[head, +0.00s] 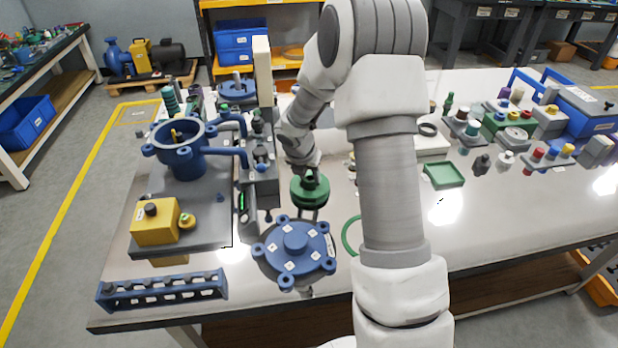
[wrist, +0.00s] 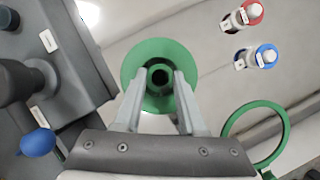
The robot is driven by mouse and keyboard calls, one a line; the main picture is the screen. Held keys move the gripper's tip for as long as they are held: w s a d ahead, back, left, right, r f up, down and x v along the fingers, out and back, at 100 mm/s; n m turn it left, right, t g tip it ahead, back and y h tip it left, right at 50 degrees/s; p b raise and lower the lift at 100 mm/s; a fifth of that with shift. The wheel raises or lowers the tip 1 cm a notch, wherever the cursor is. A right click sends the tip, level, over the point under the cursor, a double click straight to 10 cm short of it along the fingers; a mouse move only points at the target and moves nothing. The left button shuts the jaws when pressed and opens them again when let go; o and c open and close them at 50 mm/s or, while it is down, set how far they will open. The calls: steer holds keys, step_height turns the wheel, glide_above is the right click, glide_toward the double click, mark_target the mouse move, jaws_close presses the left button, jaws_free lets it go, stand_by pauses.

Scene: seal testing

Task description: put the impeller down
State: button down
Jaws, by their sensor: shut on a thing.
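The green impeller (head: 309,190) hangs under my arm in the head view, left of the arm's thick lower links. In the wrist view the impeller (wrist: 148,62) shows as a green disc with a dark central hole. My gripper (wrist: 160,80) is shut on it, with one finger on each side of the hub. In the head view the impeller appears above the table (head: 460,235), just behind the blue cover (head: 296,252). The fingertips are largely hidden in the head view.
A green ring (wrist: 255,132) lies on the table at the right of the wrist view. A red-capped part (wrist: 247,14) and a blue-capped part (wrist: 260,56) are also there. A grey test rig with a blue housing (head: 180,150) stands left. A green tray (head: 443,175) lies right.

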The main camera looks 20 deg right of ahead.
steer(key=shift+c, duration=2.4)
jaws_free()
